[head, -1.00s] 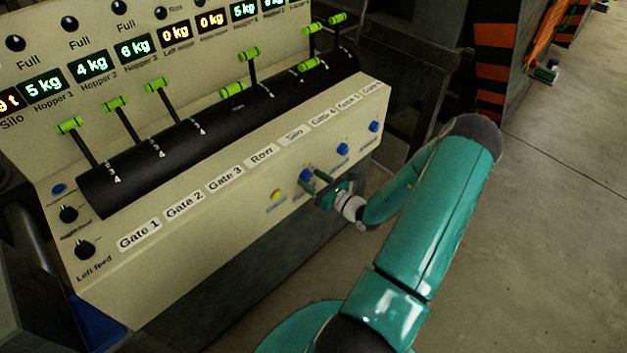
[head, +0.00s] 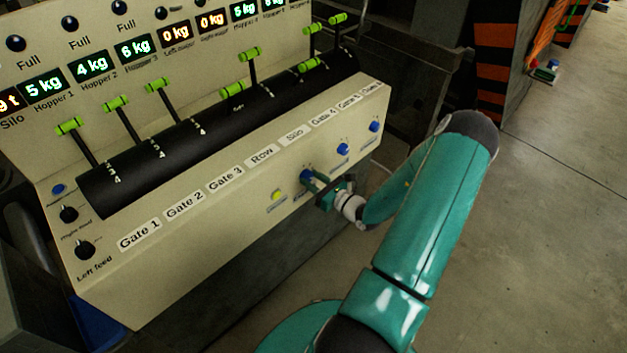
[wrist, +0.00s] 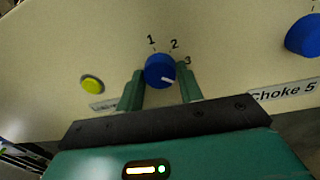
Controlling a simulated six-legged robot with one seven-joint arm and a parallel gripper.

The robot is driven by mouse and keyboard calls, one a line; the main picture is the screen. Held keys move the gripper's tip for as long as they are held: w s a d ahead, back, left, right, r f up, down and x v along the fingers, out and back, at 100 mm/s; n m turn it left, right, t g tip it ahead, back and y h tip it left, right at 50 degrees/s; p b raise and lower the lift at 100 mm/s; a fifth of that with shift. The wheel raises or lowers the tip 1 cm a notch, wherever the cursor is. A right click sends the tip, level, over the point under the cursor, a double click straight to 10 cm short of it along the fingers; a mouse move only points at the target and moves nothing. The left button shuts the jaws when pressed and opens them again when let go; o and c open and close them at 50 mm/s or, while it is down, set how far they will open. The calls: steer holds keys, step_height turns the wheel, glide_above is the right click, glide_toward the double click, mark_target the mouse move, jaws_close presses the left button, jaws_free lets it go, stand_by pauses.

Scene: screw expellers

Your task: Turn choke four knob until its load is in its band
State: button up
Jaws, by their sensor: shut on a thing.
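The blue knob (wrist: 159,71) sits on the panel face in the wrist view, with marks 1, 2 and 3 around its top and right. Its white pointer line aims to the right, a little below the 3. It also shows in the head view (head: 306,176). My gripper (wrist: 160,88) has one finger on each side of this knob and is shut on it. The label below the knob is mostly hidden behind my gripper, so its name cannot be read. No load display for a choke can be made out.
A yellow button (wrist: 92,85) is left of the knob. Another blue knob (wrist: 304,36), labelled Choke 5, is to the right. Several green-tipped levers (head: 158,86) stand above on the console (head: 225,200). Open floor lies to the right (head: 545,200).

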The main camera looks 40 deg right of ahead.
steer(key=n, duration=0.3)
steer(key=shift+n, duration=0.4)
steer(key=shift+a+n+g, duration=0.1)
steer(key=shift+n+g, duration=0.2)
steer(key=shift+n, duration=1.3)
steer(key=o, duration=1)
steer(key=shift+s, duration=0.1)
steer(key=s, duration=0.9)
steer(key=s+d, duration=0.1)
steer(key=s, duration=0.3)
steer(key=shift+s+r, duration=0.3)
steer(key=shift+r, duration=0.1)
